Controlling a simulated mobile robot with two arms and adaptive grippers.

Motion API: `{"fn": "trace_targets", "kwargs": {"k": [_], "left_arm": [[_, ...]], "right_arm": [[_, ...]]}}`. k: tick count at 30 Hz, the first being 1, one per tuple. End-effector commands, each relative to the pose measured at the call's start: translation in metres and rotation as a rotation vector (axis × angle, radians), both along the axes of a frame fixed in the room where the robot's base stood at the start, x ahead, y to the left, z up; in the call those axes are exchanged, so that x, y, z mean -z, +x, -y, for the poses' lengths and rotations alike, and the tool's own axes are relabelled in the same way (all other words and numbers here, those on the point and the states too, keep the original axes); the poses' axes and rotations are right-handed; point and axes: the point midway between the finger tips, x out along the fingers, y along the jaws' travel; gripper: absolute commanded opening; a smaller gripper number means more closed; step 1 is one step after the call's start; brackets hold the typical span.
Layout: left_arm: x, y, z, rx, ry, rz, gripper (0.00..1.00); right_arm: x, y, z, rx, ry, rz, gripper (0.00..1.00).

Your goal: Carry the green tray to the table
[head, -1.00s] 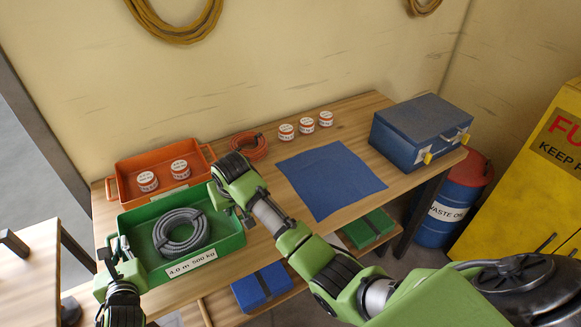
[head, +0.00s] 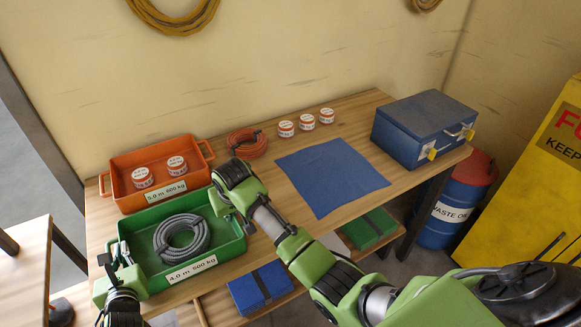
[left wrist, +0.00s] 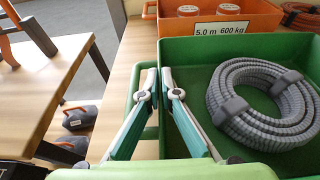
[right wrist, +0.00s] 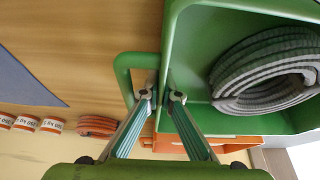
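The green tray (head: 206,265) holds a coiled grey sling and bears a "4.0 m 500 kg" label. It is at the front left of the workbench; I cannot tell whether its base touches the wood. My left gripper (head: 119,254) is shut on the tray's left wall by the handle; the left wrist view shows one finger on each side of the wall (left wrist: 161,85). My right gripper (head: 246,224) is shut on the right wall in the same way, as the right wrist view shows (right wrist: 160,93). The other wooden table (head: 27,262) stands at the left.
An orange tray (head: 126,199) with two tins is just behind the green tray. The workbench also holds an orange coil (head: 247,143), several tins, a blue cloth (head: 332,180) and a blue toolbox (head: 420,130). A gap separates bench and left table.

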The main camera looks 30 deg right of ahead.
Motion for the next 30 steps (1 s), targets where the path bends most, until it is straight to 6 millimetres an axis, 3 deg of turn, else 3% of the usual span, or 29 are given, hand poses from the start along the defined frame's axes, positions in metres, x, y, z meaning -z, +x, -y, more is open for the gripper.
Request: {"fn": "trace_targets", "kwargs": {"k": [1, 3, 14, 30], "left_arm": [[0.002, 0.000, 0.000, 0.000, 0.000, 0.001, 0.08], [0.001, 0.000, 0.000, 0.000, 0.000, 0.000, 0.21], [0.000, -0.002, -0.001, -0.001, 0.001, 0.000, 0.21], [-0.020, -0.068, 0.000, 0.001, 0.000, 0.000, 0.21]], "right_arm": [[0.001, 0.000, 0.000, 0.000, 0.001, 0.001, 0.08], [0.000, 0.000, 0.000, 0.000, 0.000, 0.001, 0.21], [0.000, 0.000, 0.001, 0.002, -0.001, 0.000, 0.21], [0.001, 0.000, 0.001, 0.002, -0.002, -0.001, 0.21]]}}
